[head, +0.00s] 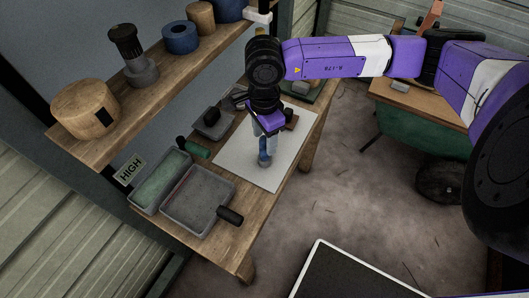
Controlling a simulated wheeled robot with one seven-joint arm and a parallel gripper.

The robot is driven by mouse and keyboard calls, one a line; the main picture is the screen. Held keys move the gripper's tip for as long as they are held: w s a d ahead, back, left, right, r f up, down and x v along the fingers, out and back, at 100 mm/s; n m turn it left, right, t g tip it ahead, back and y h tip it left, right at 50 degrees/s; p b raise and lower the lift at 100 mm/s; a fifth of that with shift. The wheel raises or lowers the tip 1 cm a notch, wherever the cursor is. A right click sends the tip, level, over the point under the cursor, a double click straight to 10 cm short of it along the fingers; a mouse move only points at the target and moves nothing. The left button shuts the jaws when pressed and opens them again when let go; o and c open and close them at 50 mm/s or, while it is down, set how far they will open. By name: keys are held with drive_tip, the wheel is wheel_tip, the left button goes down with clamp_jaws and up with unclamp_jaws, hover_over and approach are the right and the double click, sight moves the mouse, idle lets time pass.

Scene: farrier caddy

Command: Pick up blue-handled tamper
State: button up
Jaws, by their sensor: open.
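The blue-handled tamper (265,157) appears to stand upright on a pale sheet (243,172) on the wooden bench. Only its lower part shows below my gripper; its top is hidden. My gripper (266,131) points down directly above the tamper, with its jaws open. The fingers are small and partly hidden, so I cannot tell whether they are around the handle or just above it.
Left on the bench are a green-lined tray (160,183), a grey tray (197,201) with a dark handle (230,215), and a green cylinder (195,148). A loaded shelf (165,90) overhangs behind.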

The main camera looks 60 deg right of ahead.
sight(265, 149)
drive_tip(key=shift+s+a+f+p, duration=0.15)
drive_tip(key=shift+f+p, duration=0.55)
drive_tip(key=shift+f, duration=1.7)
clamp_jaws()
